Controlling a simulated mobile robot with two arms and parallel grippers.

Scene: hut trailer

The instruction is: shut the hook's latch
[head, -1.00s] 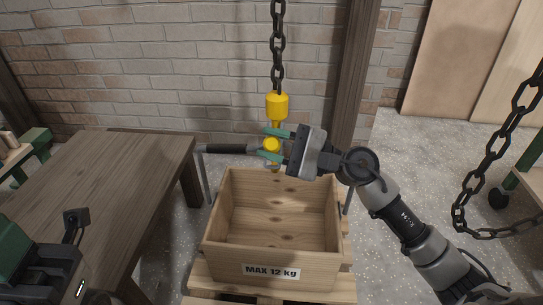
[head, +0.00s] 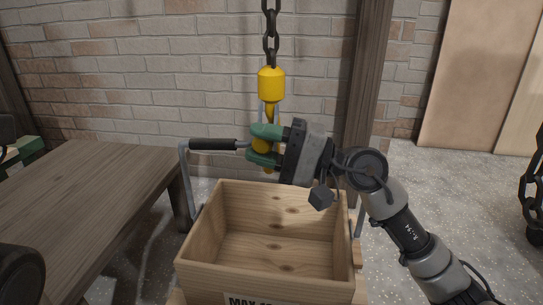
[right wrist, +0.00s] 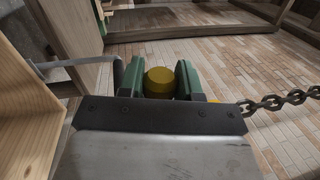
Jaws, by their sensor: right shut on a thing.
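The yellow hook (head: 270,112) hangs upright under its yellow block (head: 271,85) on a dark chain. My right gripper (head: 257,146) reaches in from the right, its green fingers closed around the hook's lower part. In the right wrist view, a round yellow part (right wrist: 160,82) sits between the fingers. A thin grey strip runs beside the hook's stem; I cannot tell whether it is the latch, as the fingers cover much of the hook. The crate's handle (head: 213,144), a grey rod with a black grip, stands raised and runs behind the fingers at the hook.
The open wooden crate (head: 188,262) stands empty below the hook. A dark wooden table (head: 85,195) is at the left. A post (head: 368,90) and a brick wall stand behind. Another chain (head: 533,190) hangs at the far right. The floor right of the crate looks clear.

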